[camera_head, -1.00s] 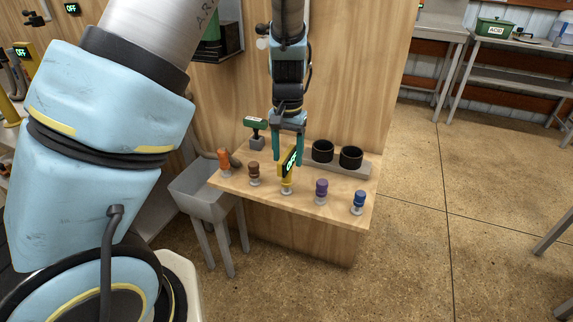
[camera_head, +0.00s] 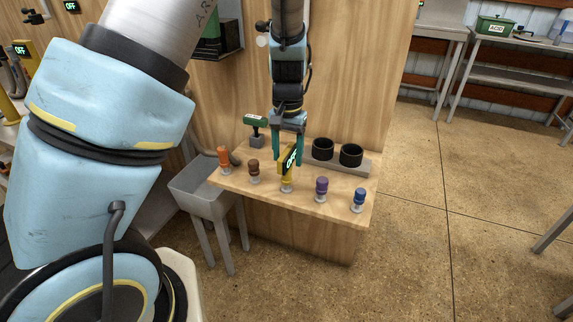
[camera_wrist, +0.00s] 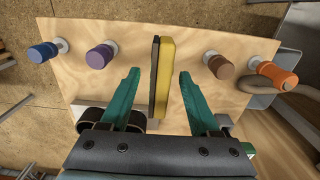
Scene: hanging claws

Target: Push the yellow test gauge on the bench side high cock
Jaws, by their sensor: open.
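The yellow test gauge (camera_head: 287,168) stands upright on a grey base near the middle of the wooden bench. Its dark display with green lettering faces right in the head view. In the wrist view the gauge (camera_wrist: 166,78) is seen from above as a yellow and black slab. My gripper (camera_head: 287,158) points down over it, with its teal fingers open. In the wrist view the open fingers (camera_wrist: 160,80) stand on either side of the gauge, with a gap on each side. I cannot tell which fitting is the high cock.
Orange (camera_head: 224,158), brown (camera_head: 254,170), purple (camera_head: 321,188) and blue (camera_head: 359,199) knobs line the bench front. Two black cups (camera_head: 350,156) stand behind on a grey block. A green-handled part (camera_head: 255,122) stands back left. A wooden panel (camera_head: 350,70) rises behind.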

